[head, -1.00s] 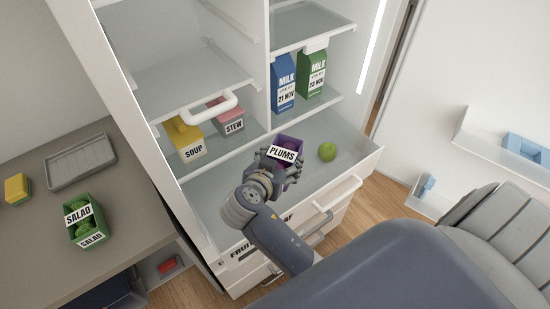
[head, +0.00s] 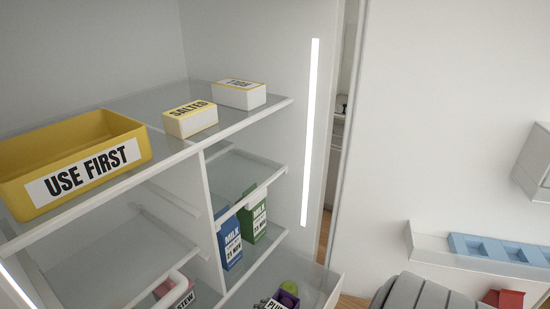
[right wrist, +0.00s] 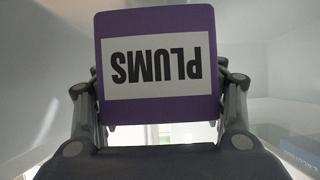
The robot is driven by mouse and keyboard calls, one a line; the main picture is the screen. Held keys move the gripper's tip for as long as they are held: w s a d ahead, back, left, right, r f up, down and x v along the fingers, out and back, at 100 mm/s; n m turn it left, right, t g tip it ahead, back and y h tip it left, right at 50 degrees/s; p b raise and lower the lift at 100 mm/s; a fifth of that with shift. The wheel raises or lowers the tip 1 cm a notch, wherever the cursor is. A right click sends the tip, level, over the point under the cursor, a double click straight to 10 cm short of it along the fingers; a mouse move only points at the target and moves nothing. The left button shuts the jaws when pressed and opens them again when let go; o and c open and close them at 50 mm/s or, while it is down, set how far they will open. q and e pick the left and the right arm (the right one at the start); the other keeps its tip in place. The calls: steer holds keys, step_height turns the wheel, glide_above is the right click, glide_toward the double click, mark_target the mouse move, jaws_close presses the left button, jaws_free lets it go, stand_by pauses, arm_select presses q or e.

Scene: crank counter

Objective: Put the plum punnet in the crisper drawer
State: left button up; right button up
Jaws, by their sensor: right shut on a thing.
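I cannot tell whether the punnet touches the shelf. My left gripper is not in view.
A yellow USE FIRST bin (head: 125,130), a SALTED box (head: 190,122) and another yellow-white box (head: 238,97) stand on the top shelf. A blue milk carton (head: 230,240), a green one (head: 253,215) and a STEW pack (head: 178,294) sit lower. A green round fruit (head: 290,287) is beside the punnet.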

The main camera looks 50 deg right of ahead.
step_height(320, 180, down, 2)
steer(key=shift+f, duration=0.75)
steer(key=o, duration=1.3)
steer(key=shift+a+f, duration=0.1)
steer(key=shift+o, duration=0.8)
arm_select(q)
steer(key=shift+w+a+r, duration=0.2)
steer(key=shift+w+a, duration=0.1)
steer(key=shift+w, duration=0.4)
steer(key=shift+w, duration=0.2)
